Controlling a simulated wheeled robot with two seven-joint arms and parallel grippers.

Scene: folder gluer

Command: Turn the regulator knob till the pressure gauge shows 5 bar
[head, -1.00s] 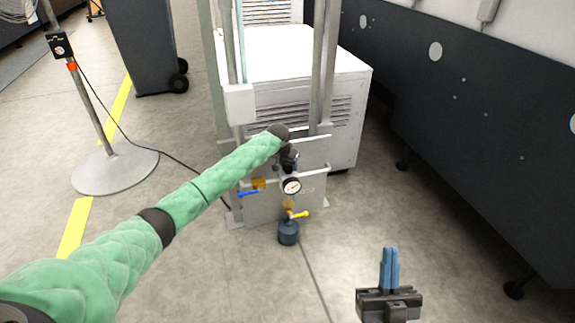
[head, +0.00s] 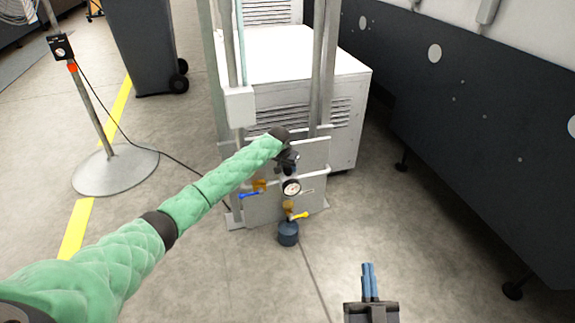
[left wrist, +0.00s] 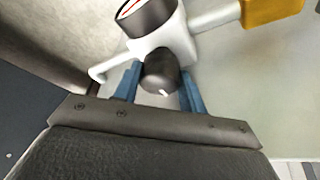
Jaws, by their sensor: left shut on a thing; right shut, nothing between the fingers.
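The regulator knob (left wrist: 161,74) is a dark round cap with a white mark, on a pale regulator body (left wrist: 168,42) in the left wrist view. My left gripper (left wrist: 158,84) has its blue fingers on both sides of the knob and is shut on it. In the head view, my left gripper (head: 288,164) is at the panel, hiding the knob. The pressure gauge (head: 291,187) shows below it with a white face; its reading is too small to tell. In the left wrist view the gauge (left wrist: 146,14) is cut off at the top. My right gripper (head: 370,284) is shut and empty, low over the floor.
The grey panel (head: 262,210) carries a blue lever (head: 249,194), a yellow lever (head: 299,215) and a dark bowl (head: 288,233). A white cabinet (head: 345,100) stands behind. A round-based stand (head: 115,170) is at the left, a dark machine (head: 480,130) at the right.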

